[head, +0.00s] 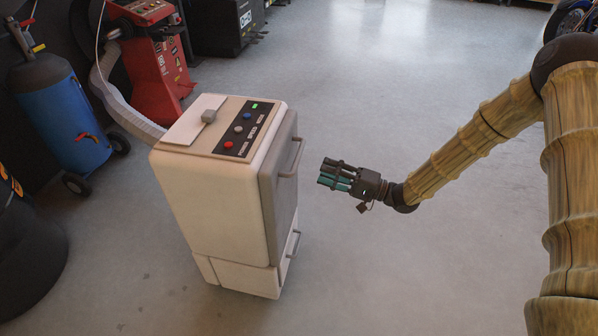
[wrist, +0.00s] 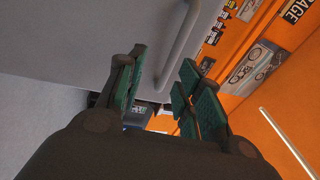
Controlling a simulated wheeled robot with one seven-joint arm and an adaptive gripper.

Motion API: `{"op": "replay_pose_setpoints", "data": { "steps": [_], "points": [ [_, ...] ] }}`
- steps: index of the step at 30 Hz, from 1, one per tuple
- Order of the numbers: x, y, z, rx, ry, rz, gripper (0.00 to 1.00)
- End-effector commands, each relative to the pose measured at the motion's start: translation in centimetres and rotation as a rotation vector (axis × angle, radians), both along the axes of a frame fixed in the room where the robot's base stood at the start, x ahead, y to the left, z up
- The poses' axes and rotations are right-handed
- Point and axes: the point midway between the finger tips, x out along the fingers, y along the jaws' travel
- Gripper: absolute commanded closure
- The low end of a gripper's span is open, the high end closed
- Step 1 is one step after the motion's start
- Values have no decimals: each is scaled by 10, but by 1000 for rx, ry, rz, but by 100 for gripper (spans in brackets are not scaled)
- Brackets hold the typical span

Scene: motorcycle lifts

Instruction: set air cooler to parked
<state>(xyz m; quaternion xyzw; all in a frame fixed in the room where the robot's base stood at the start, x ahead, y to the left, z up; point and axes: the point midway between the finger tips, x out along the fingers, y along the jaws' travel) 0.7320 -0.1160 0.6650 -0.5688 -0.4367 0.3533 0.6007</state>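The air cooler (head: 215,200) is a cream upright cabinet left of the middle in the head view. Its top has a dark control panel (head: 240,128) with red, grey and blue buttons and a lit green display. The grey front door (head: 280,180) looks shut and carries a bar handle (head: 293,158). The wrist view shows a grey surface with a handle (wrist: 190,45). My gripper (head: 325,174) is open and empty, right of the door and apart from it.
A lower section with its own handle (head: 294,243) is under the door. A pale hose (head: 118,105) runs behind the cooler. A red machine (head: 155,65) and a blue tank (head: 65,110) stand at the back left. The floor (head: 400,260) to the right is clear.

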Motion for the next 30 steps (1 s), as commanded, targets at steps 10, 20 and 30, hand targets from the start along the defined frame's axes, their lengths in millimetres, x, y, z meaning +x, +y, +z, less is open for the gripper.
{"op": "replay_pose_setpoints", "data": {
  "steps": [10, 20, 30],
  "points": [
    [5, -13, 14, 81, 3, 126, 65],
    [16, 29, 22, 80, 3, 126, 65],
    [28, 74, 31, 79, 4, 124, 65]
  ]
}}
